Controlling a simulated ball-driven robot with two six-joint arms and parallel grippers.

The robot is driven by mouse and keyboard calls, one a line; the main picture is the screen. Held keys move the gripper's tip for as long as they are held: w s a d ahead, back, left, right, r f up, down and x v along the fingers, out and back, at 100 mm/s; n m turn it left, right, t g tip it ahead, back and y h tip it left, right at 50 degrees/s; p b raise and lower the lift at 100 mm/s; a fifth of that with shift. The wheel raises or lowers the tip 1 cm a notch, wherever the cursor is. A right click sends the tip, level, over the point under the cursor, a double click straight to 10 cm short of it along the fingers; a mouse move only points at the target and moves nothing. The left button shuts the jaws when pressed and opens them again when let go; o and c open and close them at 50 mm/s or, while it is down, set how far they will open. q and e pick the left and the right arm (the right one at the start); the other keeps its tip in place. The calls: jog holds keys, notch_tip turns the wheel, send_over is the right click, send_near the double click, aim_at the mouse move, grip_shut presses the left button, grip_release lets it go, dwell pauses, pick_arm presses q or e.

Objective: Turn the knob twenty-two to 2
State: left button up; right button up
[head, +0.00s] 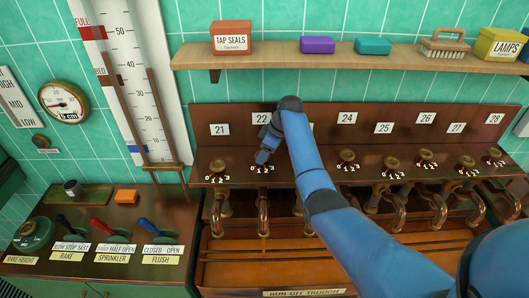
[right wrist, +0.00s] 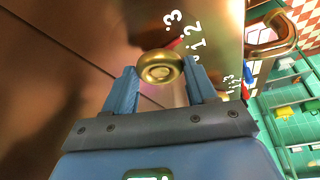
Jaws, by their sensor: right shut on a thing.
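Knob twenty-two is a round brass knob (right wrist: 160,67) on the copper panel, below the white label 22 (head: 262,118). In the head view my right gripper (head: 263,157) covers it, and only its white scale numbers (head: 262,169) show beneath. In the right wrist view the two blue fingers of my right gripper (right wrist: 160,85) stand either side of the knob, shut on it. White numbers 1, 2 and 3 (right wrist: 185,38) show beside it. A bit of red shows near the numbers, but I cannot tell which one the knob points to. My left gripper is out of view.
Other brass knobs line the panel, such as the one under 21 (head: 218,165) and the one under 24 (head: 347,156). My right arm crosses the panel and hides label 23. Copper pipes (head: 263,215) hang below. A shelf (head: 330,55) runs above, and levers (head: 102,227) stand left.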

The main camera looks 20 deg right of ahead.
jog(key=o, duration=1.1)
jog(key=shift+c, duration=0.2)
jog(key=shift+r, duration=0.1)
jog(key=b+v, duration=0.2)
jog(key=v, duration=0.5)
jog(key=shift+r+b, duration=0.15)
jog(key=shift+b, duration=0.15)
jog(key=shift+d, duration=0.15)
